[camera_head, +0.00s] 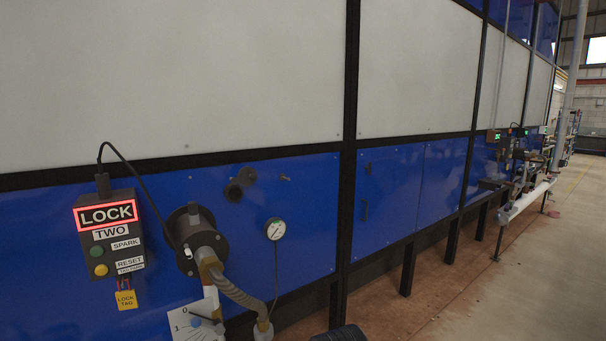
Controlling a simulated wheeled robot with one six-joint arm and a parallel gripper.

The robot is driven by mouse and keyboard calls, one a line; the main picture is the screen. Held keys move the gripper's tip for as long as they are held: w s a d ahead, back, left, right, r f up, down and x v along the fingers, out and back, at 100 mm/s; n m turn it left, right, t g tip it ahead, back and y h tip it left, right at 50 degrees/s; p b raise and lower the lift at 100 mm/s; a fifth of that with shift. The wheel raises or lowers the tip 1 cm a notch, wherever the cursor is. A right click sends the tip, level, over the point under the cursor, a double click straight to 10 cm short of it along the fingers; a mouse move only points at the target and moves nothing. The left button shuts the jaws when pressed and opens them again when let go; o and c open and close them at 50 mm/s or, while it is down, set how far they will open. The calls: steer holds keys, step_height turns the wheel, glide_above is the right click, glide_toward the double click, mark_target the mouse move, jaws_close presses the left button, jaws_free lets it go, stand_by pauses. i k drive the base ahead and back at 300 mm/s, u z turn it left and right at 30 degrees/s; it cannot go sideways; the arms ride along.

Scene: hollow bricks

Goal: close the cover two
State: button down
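A dark control box marked "TWO" (111,235) with a lit red "LOCK" sign hangs on the blue panel at left. Right of it, a black round flange (196,238) carries a pipe fitting. My gripper is not clearly visible; a dark ribbed shape at the bottom edge is too cut off to tell.
A round gauge (275,229) is right of the flange. A hose (239,295) runs down to a fitting near a white dial plate marked 0 and 1 (194,323). A yellow lock tag (126,300) hangs below the box. Open floor (480,290) lies at right.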

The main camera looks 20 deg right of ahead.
mark_target(247, 176)
steer(key=u, duration=1.1)
steer(key=k, duration=0.2)
steer(key=z, duration=1.95)
steer(key=i, duration=1.05)
steer(key=u, duration=1.25)
steer(key=i, duration=0.8)
steer(key=u, duration=0.95)
